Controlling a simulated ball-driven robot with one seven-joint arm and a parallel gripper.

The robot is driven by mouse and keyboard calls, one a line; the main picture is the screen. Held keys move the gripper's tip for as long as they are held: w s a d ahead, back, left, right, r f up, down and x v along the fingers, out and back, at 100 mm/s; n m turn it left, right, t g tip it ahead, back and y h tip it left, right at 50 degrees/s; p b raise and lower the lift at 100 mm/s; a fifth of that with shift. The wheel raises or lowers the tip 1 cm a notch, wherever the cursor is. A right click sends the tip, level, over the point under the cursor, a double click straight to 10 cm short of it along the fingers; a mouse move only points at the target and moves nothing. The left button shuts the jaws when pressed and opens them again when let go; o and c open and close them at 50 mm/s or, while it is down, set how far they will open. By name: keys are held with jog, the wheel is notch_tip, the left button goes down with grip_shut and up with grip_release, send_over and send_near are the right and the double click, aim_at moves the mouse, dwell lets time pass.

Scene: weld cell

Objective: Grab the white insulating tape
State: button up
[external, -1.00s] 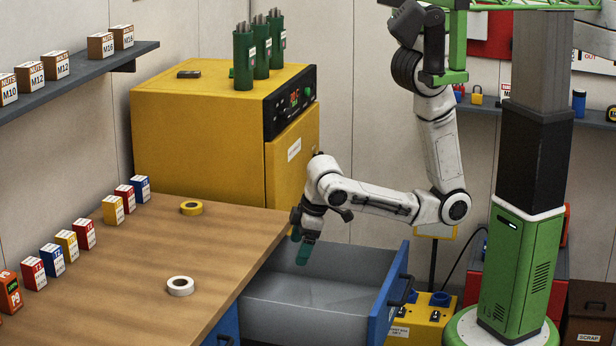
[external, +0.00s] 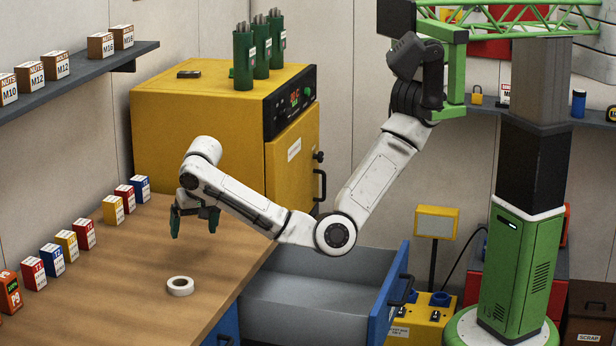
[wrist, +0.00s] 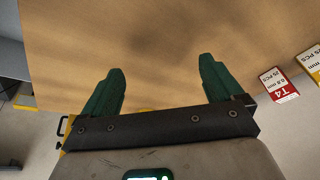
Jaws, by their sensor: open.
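The white tape roll (external: 180,286) lies flat on the wooden workbench (external: 130,290), near its right edge. My gripper (external: 194,222) is over the back part of the bench, behind the tape and above the surface. Its green fingers point down, apart, with nothing between them. In the wrist view my gripper (wrist: 160,85) is open over bare wood, and the white tape does not show there.
Several small coloured boxes (external: 84,234) stand along the bench's left side. A yellow oven (external: 200,120) stands behind the bench. An open grey drawer (external: 310,300) juts out at the right. The bench around the tape is clear.

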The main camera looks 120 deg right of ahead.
jog(key=w+a+r+m+y+b, duration=0.1)
jog(key=w+a+r+y, duration=0.2)
jog(key=a, duration=0.4)
jog(key=w+a+r+m+y+b, duration=0.1)
jog(key=w+a+r+b, duration=0.1)
jog(key=w+a, duration=0.4)
send_over(180, 278)
jog(key=a, duration=0.2)
jog(key=shift+g, duration=0.4)
notch_tip(180, 278, down, 5)
jog(key=shift+a+r, duration=0.1)
jog(key=shift+a, duration=0.05)
jog(key=shift+w+f+p, duration=0.2)
jog(key=shift+f+p, duration=0.05)
jog(key=shift+f, duration=1.15)
jog(key=shift+w+f+p, duration=0.15)
jog(key=shift+f+p, duration=0.1)
jog(key=shift+f, duration=1.1)
jog(key=c, duration=1.1)
jog(key=shift+r, duration=0.1)
